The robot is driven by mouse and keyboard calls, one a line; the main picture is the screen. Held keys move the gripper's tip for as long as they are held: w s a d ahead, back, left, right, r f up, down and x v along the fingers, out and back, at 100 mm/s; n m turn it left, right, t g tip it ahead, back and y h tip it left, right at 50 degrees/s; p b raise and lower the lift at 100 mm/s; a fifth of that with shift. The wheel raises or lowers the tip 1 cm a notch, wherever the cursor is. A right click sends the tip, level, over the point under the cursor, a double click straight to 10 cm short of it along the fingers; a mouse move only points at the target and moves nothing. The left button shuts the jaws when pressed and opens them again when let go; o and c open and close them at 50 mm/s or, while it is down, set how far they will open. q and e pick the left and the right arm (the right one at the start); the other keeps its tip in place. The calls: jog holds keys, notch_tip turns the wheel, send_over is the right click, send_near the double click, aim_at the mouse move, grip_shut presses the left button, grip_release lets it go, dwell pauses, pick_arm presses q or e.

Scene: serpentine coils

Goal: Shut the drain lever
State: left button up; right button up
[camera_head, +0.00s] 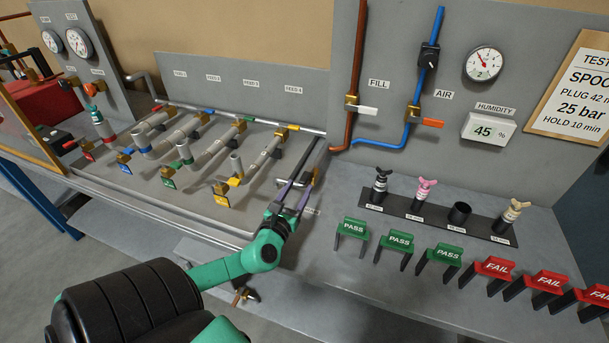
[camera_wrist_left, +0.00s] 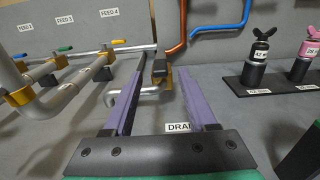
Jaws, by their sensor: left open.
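I cannot tell whether this bar is the drain lever or a pipe. My left gripper (camera_head: 300,182) is open, with two purple fingers around the valve area; contact cannot be made out. My right gripper is not in view.
Several grey feed pipes with coloured valves (camera_head: 236,170) stand to the left. A black rack (camera_head: 440,217) with capped plugs and green PASS stands (camera_head: 352,228) are to the right. The FILL valve (camera_head: 352,105) and AIR valve (camera_head: 415,113) are on the back panel.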

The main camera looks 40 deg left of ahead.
aim_at(302, 183)
pick_arm(q)
jog(key=x, duration=0.5)
jog(key=shift+w+a+f, duration=0.1)
jog(key=shift+w, duration=0.15)
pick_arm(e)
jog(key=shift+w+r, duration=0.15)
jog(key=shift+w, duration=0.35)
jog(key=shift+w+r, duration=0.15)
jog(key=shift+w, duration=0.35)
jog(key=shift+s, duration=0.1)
pick_arm(q)
grip_shut()
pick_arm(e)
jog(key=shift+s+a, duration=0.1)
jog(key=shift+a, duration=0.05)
